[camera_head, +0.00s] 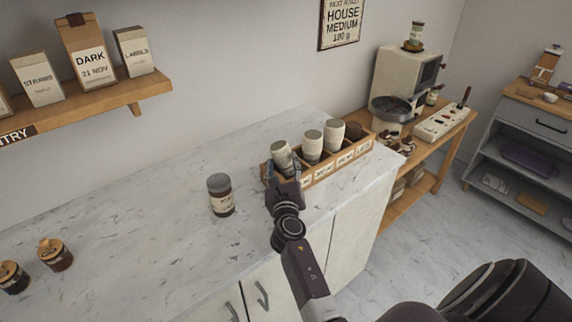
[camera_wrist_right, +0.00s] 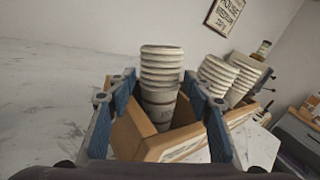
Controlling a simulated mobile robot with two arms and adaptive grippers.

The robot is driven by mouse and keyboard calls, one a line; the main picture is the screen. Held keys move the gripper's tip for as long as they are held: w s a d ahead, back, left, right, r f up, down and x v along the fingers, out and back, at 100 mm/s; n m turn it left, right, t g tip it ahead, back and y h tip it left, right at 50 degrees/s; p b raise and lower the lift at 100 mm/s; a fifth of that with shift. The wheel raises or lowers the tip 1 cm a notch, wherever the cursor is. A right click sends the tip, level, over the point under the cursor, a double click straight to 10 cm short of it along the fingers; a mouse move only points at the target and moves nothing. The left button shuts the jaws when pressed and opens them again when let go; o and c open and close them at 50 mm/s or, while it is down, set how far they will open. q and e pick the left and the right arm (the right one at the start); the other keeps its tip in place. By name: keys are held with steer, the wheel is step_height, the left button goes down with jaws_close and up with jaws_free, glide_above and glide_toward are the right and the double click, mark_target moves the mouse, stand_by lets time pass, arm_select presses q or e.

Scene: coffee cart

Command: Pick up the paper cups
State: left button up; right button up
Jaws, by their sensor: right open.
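Stacks of paper cups stand in a wooden organizer (camera_head: 324,172) on the marble counter. The left stack (camera_head: 282,157) is nearest my right gripper (camera_head: 284,176); the middle stack (camera_head: 312,146) and the right stack (camera_head: 334,134) stand beside it. In the right wrist view the left stack (camera_wrist_right: 161,80) rises between the two blue fingers of my open right gripper (camera_wrist_right: 163,105), with the organizer wall (camera_wrist_right: 150,140) also between them. I cannot tell whether the fingers touch the cups. My left gripper is not in view.
Two small jars (camera_head: 55,254) sit at the far left. A wooden table (camera_head: 440,145) with a coffee machine (camera_head: 400,85) is at the right. The counter's middle is clear.

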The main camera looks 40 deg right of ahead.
mark_target(283, 160)
steer(key=x, duration=0.4)
steer(key=shift+w+d, duration=0.1)
steer(key=shift+w, duration=0.1)
steer(key=shift+s+r, duration=0.1)
steer(key=shift+s, duration=0.05)
steer(key=shift+c, duration=2.1)
steer(key=c, duration=0.6)
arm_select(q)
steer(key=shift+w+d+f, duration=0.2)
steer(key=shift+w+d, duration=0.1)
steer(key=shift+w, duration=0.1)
arm_select(e)
steer(key=shift+c, duration=0.2)
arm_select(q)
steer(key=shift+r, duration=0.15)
arm_select(e)
steer(key=shift+r, duration=0.1)
